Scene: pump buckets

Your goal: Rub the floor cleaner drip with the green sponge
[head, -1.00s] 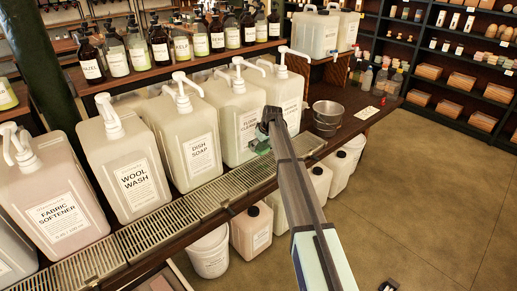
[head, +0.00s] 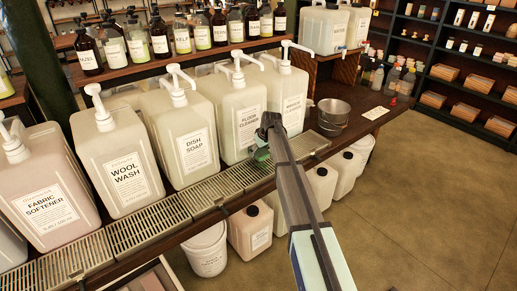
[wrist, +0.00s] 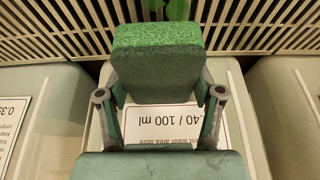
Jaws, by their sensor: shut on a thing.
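My gripper (wrist: 160,98) is shut on the green sponge (wrist: 158,48), gripping it from both sides. In the head view the sponge (head: 261,155) is a small green patch at the end of my gripper (head: 265,140). It is in front of the floor cleaner jug (head: 228,110), by the slatted drip grate (head: 180,215). A bright green patch, likely the drip (wrist: 178,8), shows on the grate at the top of the wrist view, beyond the sponge. The sponge's underside is hidden, so I cannot tell whether it touches the grate.
Dish soap (head: 180,135), wool wash (head: 117,160) and fabric softener (head: 40,190) jugs stand left along the grate. A metal bucket (head: 333,115) stands to the right. White containers sit below the shelf. The floor at right is clear.

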